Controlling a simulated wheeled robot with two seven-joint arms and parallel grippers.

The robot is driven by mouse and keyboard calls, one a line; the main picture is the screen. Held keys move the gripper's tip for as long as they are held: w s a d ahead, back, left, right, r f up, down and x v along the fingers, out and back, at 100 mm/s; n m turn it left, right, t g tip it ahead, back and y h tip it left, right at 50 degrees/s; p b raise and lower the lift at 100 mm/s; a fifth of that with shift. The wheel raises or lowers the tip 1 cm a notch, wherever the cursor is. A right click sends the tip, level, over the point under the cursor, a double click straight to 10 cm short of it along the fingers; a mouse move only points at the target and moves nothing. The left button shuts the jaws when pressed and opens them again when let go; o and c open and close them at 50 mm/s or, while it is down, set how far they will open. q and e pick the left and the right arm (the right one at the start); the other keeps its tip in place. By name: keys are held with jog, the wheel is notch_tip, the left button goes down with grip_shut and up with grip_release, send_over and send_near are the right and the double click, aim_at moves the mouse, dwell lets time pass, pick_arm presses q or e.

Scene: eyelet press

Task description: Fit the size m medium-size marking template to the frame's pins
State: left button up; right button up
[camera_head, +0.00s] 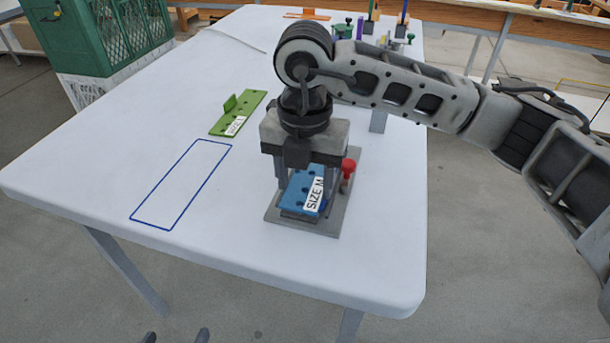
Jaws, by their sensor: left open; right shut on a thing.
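The blue SIZE M template (299,203) is over the grey frame (325,226) near the table's front right. A white label reading SIZE M shows on it. It lies roughly level and lined up with the frame. The pins are hidden, so I cannot tell whether it is seated on them. My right gripper (308,172) comes down from above and is shut on the template, hiding its back part. Two dark fingertips of my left gripper (176,337) show at the bottom edge, apart and empty, off the table's front edge.
A red knob (348,166) stands at the frame's right side. A green template (238,112) with a size label lies behind left. A blue outlined rectangle (181,185) on the white table (100,165) is empty. Green crates (103,38) stand at the back left.

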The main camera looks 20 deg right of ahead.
jog(key=shift+f+b, duration=0.6)
jog(key=shift+f, duration=0.25)
jog(key=shift+r, duration=0.1)
jog(key=o, duration=1.1)
jog(key=shift+c, duration=0.2)
jog(key=shift+r+p, duration=1.75)
jog(key=shift+r, duration=0.8)
